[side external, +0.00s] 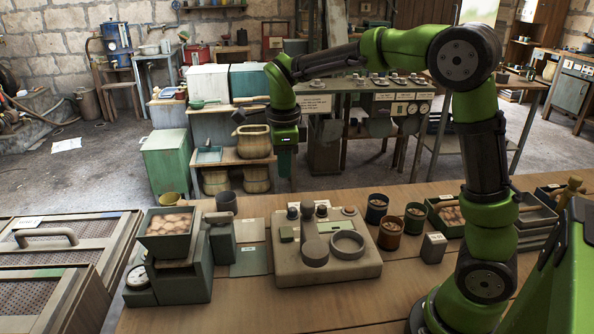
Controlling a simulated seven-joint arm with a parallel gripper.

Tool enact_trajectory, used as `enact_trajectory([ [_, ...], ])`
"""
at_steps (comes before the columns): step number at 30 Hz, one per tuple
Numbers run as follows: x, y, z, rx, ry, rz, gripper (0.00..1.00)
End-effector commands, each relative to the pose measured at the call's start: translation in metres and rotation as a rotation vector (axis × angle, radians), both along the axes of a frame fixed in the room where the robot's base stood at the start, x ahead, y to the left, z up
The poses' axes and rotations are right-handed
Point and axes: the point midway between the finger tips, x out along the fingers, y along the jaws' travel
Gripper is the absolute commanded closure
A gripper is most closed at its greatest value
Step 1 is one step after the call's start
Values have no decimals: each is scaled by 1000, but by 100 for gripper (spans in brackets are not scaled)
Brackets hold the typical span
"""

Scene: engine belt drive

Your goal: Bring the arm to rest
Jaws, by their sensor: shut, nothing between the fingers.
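My green arm rises from the right end of the wooden bench (400,290), arches over to the left and hangs its end down. My gripper (285,172) points downward in the air, above the bench's far side as pictured. It is shut and empty. It appears apart from everything on the bench. The fingertips are small and dark at this distance. No engine or belt drive is recognisable in this view.
A beige device (325,262) with a ring and knobs stands mid-bench. Left of it is a green scale-like machine (175,268) bearing a tray of brown pieces. Several small tins (390,233) stand to the right. Shelves (240,155) with pots stand behind the gripper.

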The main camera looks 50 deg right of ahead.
Motion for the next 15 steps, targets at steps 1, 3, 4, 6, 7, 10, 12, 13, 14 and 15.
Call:
enact_trajectory([
  [1, 0, 0, 0, 0, 0, 0, 100],
  [3, 0, 0, 0, -1, 1, 13, 100],
  [4, 0, 0, 0, -2, 1, 28, 100],
  [6, 2, 0, 0, -9, -2, 102, 100],
  [7, 2, 0, -2, -10, -2, 151, 100],
  [10, -5, 5, -12, -7, 9, 386, 100],
  [12, -17, 11, -11, -3, -11, 595, 100],
  [13, -23, 14, -9, -2, -26, 688, 100],
  [14, -30, 17, -7, -6, -44, 780, 100],
  [15, -39, 21, -4, -13, -70, 903, 100],
])
